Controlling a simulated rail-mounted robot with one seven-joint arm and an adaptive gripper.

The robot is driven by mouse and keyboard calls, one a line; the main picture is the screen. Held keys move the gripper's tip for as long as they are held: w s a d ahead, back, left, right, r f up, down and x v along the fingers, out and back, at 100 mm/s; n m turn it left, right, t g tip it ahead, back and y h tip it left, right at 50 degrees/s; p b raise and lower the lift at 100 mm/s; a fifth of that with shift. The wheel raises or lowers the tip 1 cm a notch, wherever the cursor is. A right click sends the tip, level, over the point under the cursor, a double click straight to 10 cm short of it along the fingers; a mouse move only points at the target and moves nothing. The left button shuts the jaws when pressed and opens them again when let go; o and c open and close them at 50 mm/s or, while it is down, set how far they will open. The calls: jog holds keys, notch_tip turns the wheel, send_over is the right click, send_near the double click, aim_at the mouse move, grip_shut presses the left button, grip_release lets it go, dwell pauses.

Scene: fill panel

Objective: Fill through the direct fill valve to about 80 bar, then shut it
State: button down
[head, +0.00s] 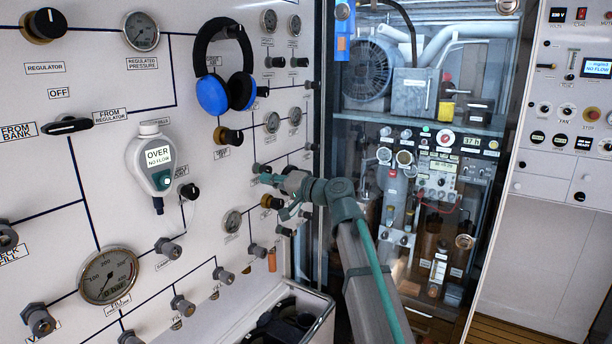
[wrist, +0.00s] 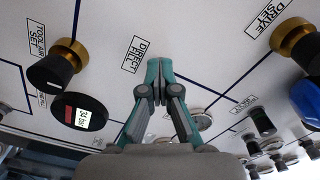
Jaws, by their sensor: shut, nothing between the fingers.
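My gripper (wrist: 158,66) is shut and empty, its teal fingertips together in front of the white panel. In the wrist view the fingertips are just right of the direct fill label (wrist: 137,54). The direct fill valve is hidden behind the fingers, and I cannot tell whether they touch it. In the head view my gripper (head: 264,177) is at the panel's right part. A large round gauge (head: 108,275) marked to 400 is at the lower left, with a fill label below; I cannot read its needle surely.
The brass tool air set knob (wrist: 58,68) and a small digital display (wrist: 82,116) are left of the fingers. The brass drive set knob (wrist: 300,45) is at the right. Blue headphones (head: 225,75) hang on the panel. A handheld analyser (head: 155,160) reads OVER, NO FLOW. An open bin (head: 300,300) stands below.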

jog(key=shift+w+d, duration=0.1)
jog(key=shift+w, duration=0.05)
jog(key=shift+s+f+b, duration=0.25)
jog(key=shift+f+b, duration=0.05)
jog(key=shift+b, duration=0.1)
jog(key=shift+s, duration=0.1)
jog(key=b+v, duration=0.1)
jog(key=v, duration=0.4)
jog(key=shift+s+d, duration=0.25)
dwell(0.9)
